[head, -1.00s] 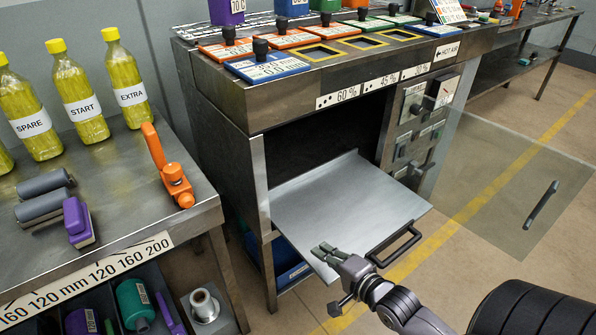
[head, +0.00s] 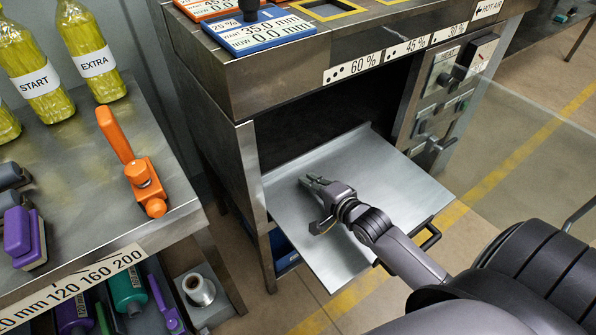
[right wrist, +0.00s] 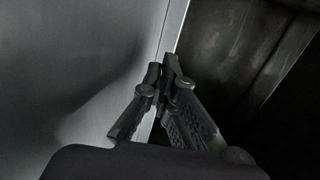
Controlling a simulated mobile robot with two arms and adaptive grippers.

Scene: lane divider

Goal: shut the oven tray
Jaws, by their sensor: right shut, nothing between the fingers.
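The oven tray (head: 370,165) is a flat grey metal sheet, pulled out through the open front of the oven (head: 325,115). Its dark handle (head: 431,238) is at the front edge, partly hidden by my right arm. My right gripper (head: 308,182) is shut and empty, over the tray near its left side; I cannot tell if it touches it. In the right wrist view, the closed fingers (right wrist: 165,72) are in front of an edge of the grey tray (right wrist: 80,70). My left gripper is not in view.
The glass oven door (head: 525,150) stands open at the right. A steel bench (head: 85,170) at the left holds yellow bottles (head: 95,55) and an orange clamp-like tool (head: 140,175). A control panel (head: 440,100) is right of the oven opening.

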